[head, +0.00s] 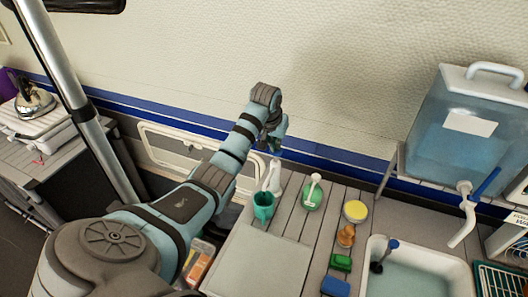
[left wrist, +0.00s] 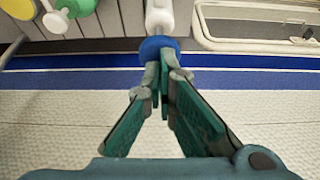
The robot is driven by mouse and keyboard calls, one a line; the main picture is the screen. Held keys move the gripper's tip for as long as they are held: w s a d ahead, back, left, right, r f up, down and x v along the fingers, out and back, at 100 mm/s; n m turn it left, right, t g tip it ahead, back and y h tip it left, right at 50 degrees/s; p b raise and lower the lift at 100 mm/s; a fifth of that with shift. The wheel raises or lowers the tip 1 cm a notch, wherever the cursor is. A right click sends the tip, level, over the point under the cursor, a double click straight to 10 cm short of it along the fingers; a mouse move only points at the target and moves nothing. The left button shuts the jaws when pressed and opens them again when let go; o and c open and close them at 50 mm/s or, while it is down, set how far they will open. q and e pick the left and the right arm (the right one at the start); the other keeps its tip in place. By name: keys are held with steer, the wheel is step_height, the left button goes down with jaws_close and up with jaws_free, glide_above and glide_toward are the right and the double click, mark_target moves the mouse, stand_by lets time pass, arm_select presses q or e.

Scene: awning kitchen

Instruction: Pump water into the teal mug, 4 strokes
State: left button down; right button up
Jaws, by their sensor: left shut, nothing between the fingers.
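The teal mug (head: 263,206) stands on the slatted counter near its back left corner. A white pump (head: 275,176) stands right behind it; whether its spout is over the mug cannot be told. In the left wrist view the white pump (left wrist: 159,14) has a round blue knob (left wrist: 158,46) on top. My left gripper (head: 270,143) is above the pump, and in the wrist view its closed fingertips (left wrist: 163,76) are at the blue knob's edge, with nothing between them. Contact with the knob cannot be told. The mug's inside is unclear. My right gripper is out of view.
A green bottle (head: 312,194) with a white pump top stands right of the mug. A yellow round item (head: 355,211), sponges (head: 341,263) and a sink (head: 400,285) lie further right. A water tank (head: 455,130) stands at the back right. The pale board (head: 258,262) in front is clear.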

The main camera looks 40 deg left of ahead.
arm_select(q)
steer(key=shift+f, duration=1.45)
steer(key=shift+r, duration=0.1)
steer(key=shift+r+p, duration=0.55)
steer(key=shift+r, duration=1.7)
steer(key=shift+f, duration=0.1)
